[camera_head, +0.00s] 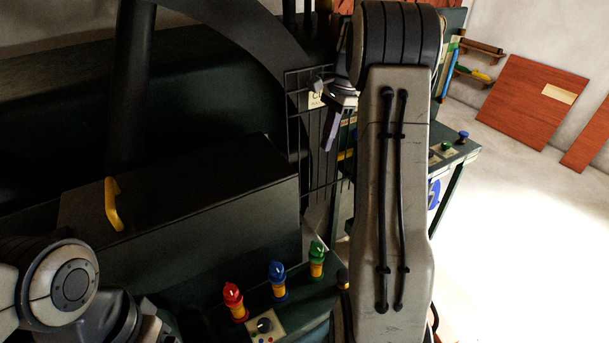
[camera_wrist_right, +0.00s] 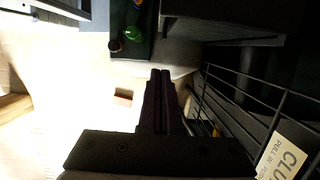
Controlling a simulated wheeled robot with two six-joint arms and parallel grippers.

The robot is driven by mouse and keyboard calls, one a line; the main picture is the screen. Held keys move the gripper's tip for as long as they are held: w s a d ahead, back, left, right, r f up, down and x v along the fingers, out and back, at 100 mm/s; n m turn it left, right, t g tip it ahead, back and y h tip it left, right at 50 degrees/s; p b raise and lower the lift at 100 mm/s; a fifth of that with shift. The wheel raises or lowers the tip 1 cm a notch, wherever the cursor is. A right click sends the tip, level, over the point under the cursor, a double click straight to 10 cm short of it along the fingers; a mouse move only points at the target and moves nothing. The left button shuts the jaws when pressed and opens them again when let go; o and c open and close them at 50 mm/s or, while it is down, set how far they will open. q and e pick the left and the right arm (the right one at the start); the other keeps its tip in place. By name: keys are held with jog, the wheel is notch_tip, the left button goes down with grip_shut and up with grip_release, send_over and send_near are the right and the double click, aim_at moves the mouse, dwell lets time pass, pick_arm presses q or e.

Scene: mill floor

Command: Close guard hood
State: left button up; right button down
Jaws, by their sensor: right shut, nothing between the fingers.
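A dark green box-like cover (camera_head: 195,190) with a yellow handle (camera_head: 112,204) is at centre left in the head view. I cannot tell for sure whether it or the black wire mesh guard (camera_head: 294,130) to its right is the guard hood. The mesh also shows at the right of the right wrist view (camera_wrist_right: 240,110), with a cream label. My right gripper (camera_head: 330,137) is in front of the mesh, its fingers shut and empty; they show in the wrist view (camera_wrist_right: 160,75). My left arm shows at lower left, but its gripper is out of view.
Red (camera_head: 234,300), blue (camera_head: 277,280) and green (camera_head: 316,260) knobs stand on a machine ledge below the cover. A green table with buttons (camera_head: 450,150) is to the right, behind my right arm. Brown boards (camera_head: 533,100) lean on the wall. The right floor is clear.

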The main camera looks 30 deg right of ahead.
jog(key=a+f+p, duration=0.4)
jog(key=a+f, duration=0.2)
jog(key=f, duration=0.3)
jog(key=shift+w+a+f, duration=0.15)
jog(key=shift+a+f, duration=0.05)
jog(key=shift+a, duration=0.1)
